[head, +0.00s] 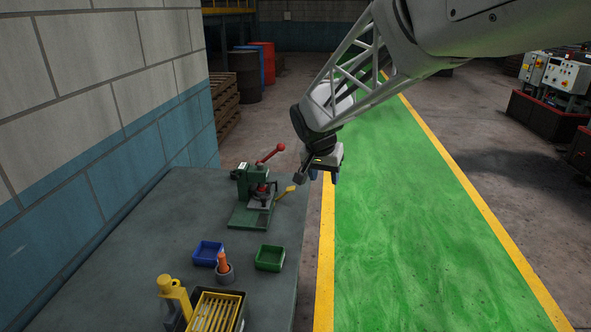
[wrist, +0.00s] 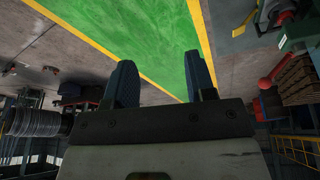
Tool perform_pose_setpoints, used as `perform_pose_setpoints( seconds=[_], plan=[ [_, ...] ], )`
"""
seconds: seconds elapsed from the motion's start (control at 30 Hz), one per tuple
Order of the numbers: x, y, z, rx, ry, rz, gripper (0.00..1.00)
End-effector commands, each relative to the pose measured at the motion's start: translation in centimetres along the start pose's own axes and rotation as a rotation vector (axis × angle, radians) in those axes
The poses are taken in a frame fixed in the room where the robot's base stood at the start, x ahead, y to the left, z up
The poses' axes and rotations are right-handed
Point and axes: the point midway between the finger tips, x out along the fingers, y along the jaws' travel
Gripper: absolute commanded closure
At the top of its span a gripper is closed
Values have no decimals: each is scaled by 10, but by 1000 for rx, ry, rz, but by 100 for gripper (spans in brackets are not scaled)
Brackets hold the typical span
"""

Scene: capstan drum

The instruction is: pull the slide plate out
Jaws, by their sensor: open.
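A green press-like machine (head: 250,192) with a red-knobbed lever (head: 271,154) stands at the far part of the grey table. A pale slide plate (head: 260,202) shows low on its front, and a yellow handle (head: 286,192) sticks out to its right. My gripper (head: 335,176) is right of the machine, above and beyond the table's right edge, apart from everything. In the wrist view my gripper (wrist: 161,82) has its two blue fingers spread with nothing between them.
The table (head: 150,235) also holds a blue tray (head: 208,253), a green tray (head: 270,258), a grey cup with an orange handle (head: 224,267), a yellow bottle-like object (head: 174,297) and a slatted yellow box (head: 215,311). A block wall (head: 110,120) bounds the left side. The green walkway is clear.

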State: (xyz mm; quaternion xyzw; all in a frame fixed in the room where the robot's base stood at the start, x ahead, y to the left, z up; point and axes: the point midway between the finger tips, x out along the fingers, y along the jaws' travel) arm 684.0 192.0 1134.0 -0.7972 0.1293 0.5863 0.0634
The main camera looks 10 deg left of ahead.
Motion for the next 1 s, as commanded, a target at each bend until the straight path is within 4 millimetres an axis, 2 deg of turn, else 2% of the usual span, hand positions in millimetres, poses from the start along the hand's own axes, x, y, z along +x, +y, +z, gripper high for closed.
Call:
perform_pose_setpoints(
  seconds=[0.03, 0.3, 0.7, 0.9, 1.0],
  plan=[
    [8, -14, -5, 2, 2, 2, 50],
    [41, -86, -26, 38, 25, 5, 50],
    [99, -198, -37, 88, 59, -1, 50],
    [122, -240, -37, 108, 74, -8, 50],
    [130, -252, -36, 115, 77, -9, 50]
  ],
)
